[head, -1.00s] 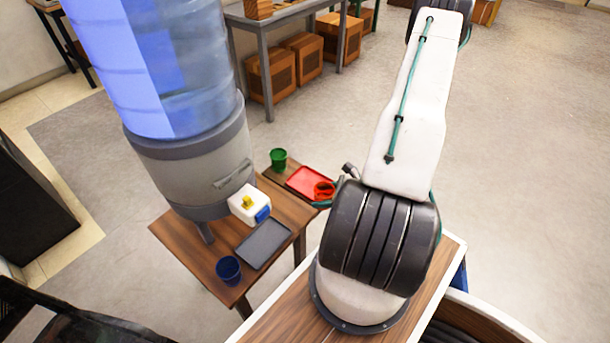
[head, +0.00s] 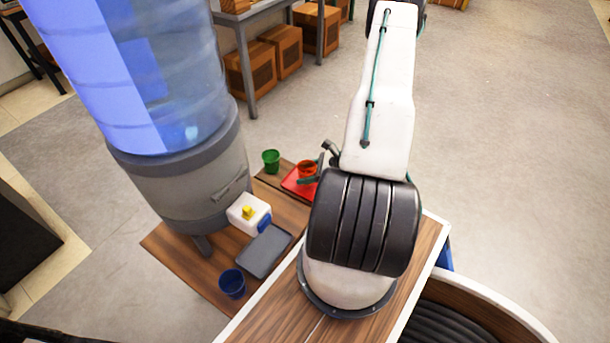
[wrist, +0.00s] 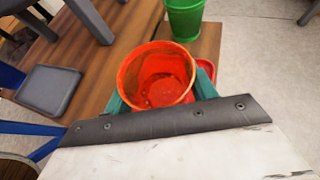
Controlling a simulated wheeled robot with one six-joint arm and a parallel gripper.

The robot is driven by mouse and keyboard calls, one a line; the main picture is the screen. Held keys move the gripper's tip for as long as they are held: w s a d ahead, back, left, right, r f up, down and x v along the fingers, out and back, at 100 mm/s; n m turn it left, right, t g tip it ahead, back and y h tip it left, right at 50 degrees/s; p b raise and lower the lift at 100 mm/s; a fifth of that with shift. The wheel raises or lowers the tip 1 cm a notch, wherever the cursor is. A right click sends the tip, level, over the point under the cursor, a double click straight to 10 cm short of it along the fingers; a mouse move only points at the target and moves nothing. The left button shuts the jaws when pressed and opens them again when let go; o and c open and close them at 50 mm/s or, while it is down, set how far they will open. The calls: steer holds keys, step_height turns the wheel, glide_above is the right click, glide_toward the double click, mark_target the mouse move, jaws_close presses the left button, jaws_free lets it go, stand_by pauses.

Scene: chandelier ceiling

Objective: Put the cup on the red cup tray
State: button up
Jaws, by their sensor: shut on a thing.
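The red cup (head: 307,167) is held between the teal fingers of my gripper (head: 312,172), over the far right part of the red tray (head: 290,184) in the head view. In the wrist view, the open mouth of the red cup (wrist: 156,76) faces the camera, with a finger of my gripper (wrist: 160,90) on each side. The cup looks empty. A small part of the red tray (wrist: 207,68) shows behind the right finger; the cup and gripper hide the rest. I cannot tell whether the cup's base touches the tray.
A green cup (head: 271,160) stands just beyond the tray on the wooden table (head: 195,262). A grey tray (head: 264,251), a blue cup (head: 232,284) and a white box with a yellow top (head: 249,213) are nearer. A large water dispenser (head: 185,175) rises at the left.

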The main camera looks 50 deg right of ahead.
steer(key=shift+f, duration=0.9)
steer(key=shift+f, duration=0.15)
steer(key=o, duration=1.1)
steer(key=shift+s+d+r, duration=0.2)
steer(key=shift+s+r, duration=0.05)
steer(key=shift+r, duration=0.1)
steer(key=v, duration=1.1)
steer(key=shift+s, duration=0.2)
